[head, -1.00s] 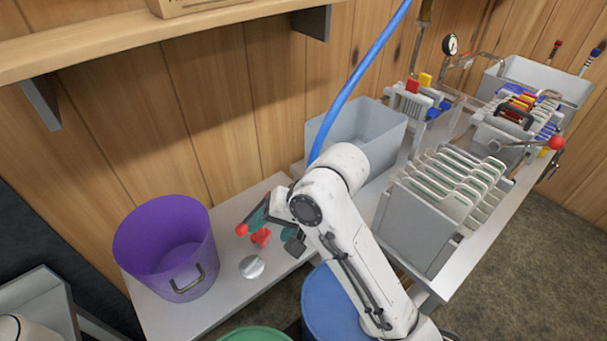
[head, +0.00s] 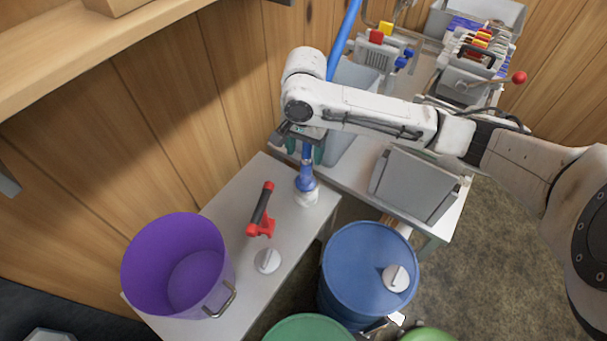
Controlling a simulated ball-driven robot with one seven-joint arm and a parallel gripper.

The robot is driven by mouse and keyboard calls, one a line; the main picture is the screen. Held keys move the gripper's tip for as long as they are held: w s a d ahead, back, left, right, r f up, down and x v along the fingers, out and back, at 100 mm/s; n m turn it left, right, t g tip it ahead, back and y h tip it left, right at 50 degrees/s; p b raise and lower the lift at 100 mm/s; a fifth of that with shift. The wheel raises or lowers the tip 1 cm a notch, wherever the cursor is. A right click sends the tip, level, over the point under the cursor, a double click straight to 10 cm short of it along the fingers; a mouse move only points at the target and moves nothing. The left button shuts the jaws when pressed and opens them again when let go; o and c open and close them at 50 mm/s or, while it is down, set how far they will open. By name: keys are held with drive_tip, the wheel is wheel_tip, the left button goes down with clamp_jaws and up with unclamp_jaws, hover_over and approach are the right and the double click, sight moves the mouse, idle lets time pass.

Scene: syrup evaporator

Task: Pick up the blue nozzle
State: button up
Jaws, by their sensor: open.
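The blue nozzle (head: 306,181) stands upright on a white base near the right end of the low grey table (head: 230,205). My gripper (head: 305,152) points down directly above it, with its teal fingers apart. The nozzle's narrow upper part reaches up to the level of the fingers and seems to be between them. My wrist covers its top, and I cannot tell whether the fingers touch it.
A red-and-black handled tool (head: 262,212) and a white round cap (head: 267,260) lie left of the nozzle. A purple bucket (head: 178,262) stands at the table's left. A blue barrel (head: 366,270) is in front, and a grey bin (head: 352,84) stands behind.

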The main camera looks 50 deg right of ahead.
sight(306, 166)
drive_tip(key=shift+d+f+p, duration=0.15)
drive_tip(key=shift+f+p, duration=0.1)
drive_tip(key=shift+f, duration=1.45)
drive_tip(key=shift+d+f+p, duration=0.1)
drive_tip(key=shift+f+p, duration=0.1)
drive_tip(key=shift+f, duration=1.5)
drive_tip(key=shift+c, duration=0.3)
clamp_jaws()
